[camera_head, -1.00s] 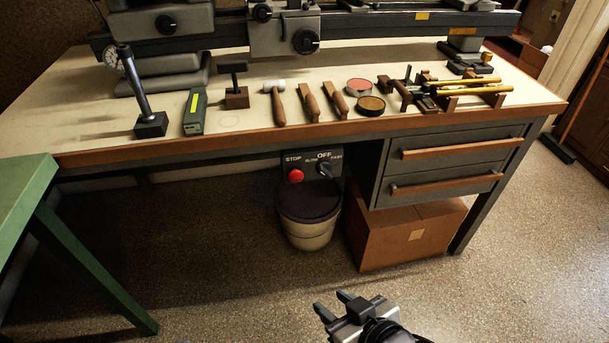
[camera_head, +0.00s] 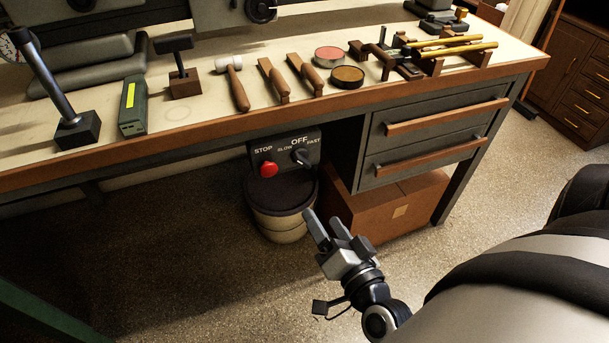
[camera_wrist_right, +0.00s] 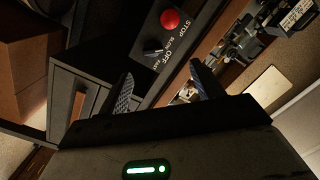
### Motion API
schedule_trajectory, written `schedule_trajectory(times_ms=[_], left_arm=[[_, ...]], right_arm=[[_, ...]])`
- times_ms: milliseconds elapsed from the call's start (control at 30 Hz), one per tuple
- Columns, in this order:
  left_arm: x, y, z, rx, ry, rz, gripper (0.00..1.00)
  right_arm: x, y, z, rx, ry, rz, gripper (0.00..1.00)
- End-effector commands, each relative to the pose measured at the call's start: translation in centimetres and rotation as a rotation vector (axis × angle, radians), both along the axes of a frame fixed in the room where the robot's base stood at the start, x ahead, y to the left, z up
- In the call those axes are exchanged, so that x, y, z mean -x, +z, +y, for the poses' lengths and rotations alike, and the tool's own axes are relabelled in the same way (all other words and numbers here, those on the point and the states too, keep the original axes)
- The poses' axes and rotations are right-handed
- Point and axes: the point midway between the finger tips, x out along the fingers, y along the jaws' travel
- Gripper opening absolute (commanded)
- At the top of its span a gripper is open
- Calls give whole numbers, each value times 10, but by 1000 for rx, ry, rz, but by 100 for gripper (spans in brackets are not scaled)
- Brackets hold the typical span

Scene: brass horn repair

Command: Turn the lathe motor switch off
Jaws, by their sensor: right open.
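The lathe motor switch is a black rotary knob (camera_head: 301,156) on a dark panel (camera_head: 284,148) under the bench's front edge. The labels SLOW, OFF and FAST are around it; I cannot tell which one it points to. It also shows in the right wrist view (camera_wrist_right: 153,51), beyond and between the fingertips. A red STOP button (camera_head: 268,169) sits left of the knob in the head view. My right gripper (camera_head: 322,217) is open and empty, in front of and below the panel, apart from it. Its fingers also show in the right wrist view (camera_wrist_right: 161,74). My left gripper is out of view.
The bench (camera_head: 215,130) carries a mallet (camera_head: 235,84), files, tins and a rack of rods. A dark-lidded bin (camera_head: 281,190) stands under the panel. Drawers (camera_head: 435,130) and a cardboard box (camera_head: 395,210) are to its right. Floor in front is clear.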

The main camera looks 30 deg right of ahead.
Motion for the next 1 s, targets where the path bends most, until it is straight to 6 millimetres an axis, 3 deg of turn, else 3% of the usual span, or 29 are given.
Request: schedule_trajectory(times_ms=[100,267,700,1000], left_arm=[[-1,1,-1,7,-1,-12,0],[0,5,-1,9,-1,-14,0],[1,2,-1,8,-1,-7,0],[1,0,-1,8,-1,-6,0]], right_arm=[[1,-5,-19,-57,-86,-41,66],[-18,-2,-25,-62,-96,-50,66],[-110,-2,-47,-61,-94,-49,66],[-146,-3,-56,-59,-91,-45,66]])
